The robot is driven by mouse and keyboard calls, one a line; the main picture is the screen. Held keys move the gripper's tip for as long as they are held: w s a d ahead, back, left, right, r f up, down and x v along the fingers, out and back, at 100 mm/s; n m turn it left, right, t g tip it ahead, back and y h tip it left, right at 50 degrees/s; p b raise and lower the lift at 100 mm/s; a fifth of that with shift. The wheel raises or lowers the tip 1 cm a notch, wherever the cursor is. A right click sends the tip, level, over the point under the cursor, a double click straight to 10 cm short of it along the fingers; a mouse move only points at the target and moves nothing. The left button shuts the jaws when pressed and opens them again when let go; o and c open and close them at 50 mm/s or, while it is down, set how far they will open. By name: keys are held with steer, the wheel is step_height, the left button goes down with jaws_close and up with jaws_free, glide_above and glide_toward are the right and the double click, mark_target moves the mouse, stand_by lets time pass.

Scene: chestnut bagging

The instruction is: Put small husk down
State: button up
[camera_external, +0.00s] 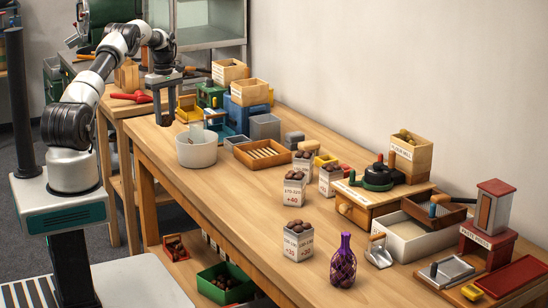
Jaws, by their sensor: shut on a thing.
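My gripper (165,118) points down at the far left end of the long wooden table (225,185), just behind and left of a white round tub (197,149). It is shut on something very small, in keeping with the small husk. The husk itself cannot be made out at this size, as the dark fingers hide it. I cannot tell whether the fingertips touch the tabletop.
A slatted tray (262,153), chestnut-filled cups (294,188) and a purple net bag (343,266) stand farther along. The table's front left stretch is clear.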

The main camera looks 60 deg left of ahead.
steer(key=shift+f, duration=3.5)
steer(key=shift+f, duration=0.25)
steer(key=o, duration=1)
steer(key=shift+r, duration=0.1)
steer(key=shift+o, duration=0.2)
step_height(320, 180, up, 12)
steer(key=shift+r, duration=0.2)
